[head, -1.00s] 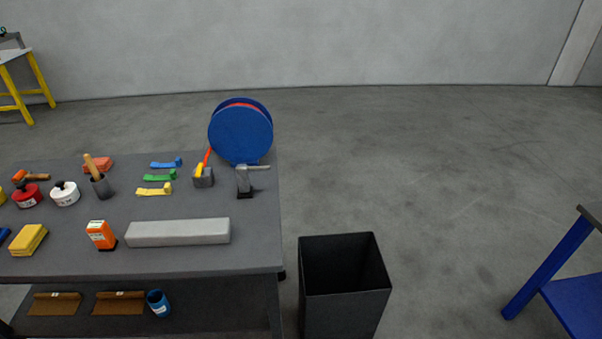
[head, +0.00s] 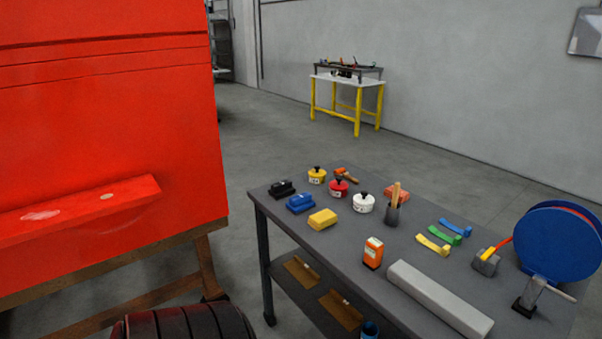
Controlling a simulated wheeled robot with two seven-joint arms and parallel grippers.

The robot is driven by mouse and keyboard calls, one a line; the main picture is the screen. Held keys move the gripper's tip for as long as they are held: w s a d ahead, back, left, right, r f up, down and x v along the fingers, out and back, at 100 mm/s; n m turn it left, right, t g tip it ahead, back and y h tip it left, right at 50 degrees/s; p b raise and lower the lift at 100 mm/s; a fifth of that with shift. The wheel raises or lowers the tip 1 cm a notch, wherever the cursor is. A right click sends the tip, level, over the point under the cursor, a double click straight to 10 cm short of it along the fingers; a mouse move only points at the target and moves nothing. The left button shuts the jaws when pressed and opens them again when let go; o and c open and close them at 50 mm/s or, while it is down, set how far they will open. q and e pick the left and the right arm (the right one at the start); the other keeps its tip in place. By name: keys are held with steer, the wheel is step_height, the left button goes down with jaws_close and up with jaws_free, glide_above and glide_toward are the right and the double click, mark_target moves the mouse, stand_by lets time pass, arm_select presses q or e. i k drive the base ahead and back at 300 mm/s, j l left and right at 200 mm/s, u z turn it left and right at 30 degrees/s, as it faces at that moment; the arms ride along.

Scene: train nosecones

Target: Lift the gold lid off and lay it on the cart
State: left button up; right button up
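I cannot make out for sure which thing is the gold lid. A small tan-gold disc (head: 107,196) lies on the ledge of the big red body at the left, too small to tell what it is. A yellow pot (head: 317,176) with a black knob stands at the far left corner of the grey cart (head: 350,245). The cart has a lower shelf and a caster. Neither of my grippers is in view.
The red body (head: 110,120) rests on a wooden stand (head: 205,265). The cart also holds red and white pots, a yellow block (head: 322,219), a grey bar (head: 438,300) and a blue reel (head: 555,240). A dark ribbed round shape (head: 185,325) shows at the bottom.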

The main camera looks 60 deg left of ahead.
mark_target(317, 172)
steer(key=u, duration=1.9)
steer(key=z, duration=0.25)
steer(key=i+j+z, duration=0.25)
steer(key=z, duration=0.2)
steer(key=i+j+z, duration=0.55)
steer(key=j+z, duration=0.3)
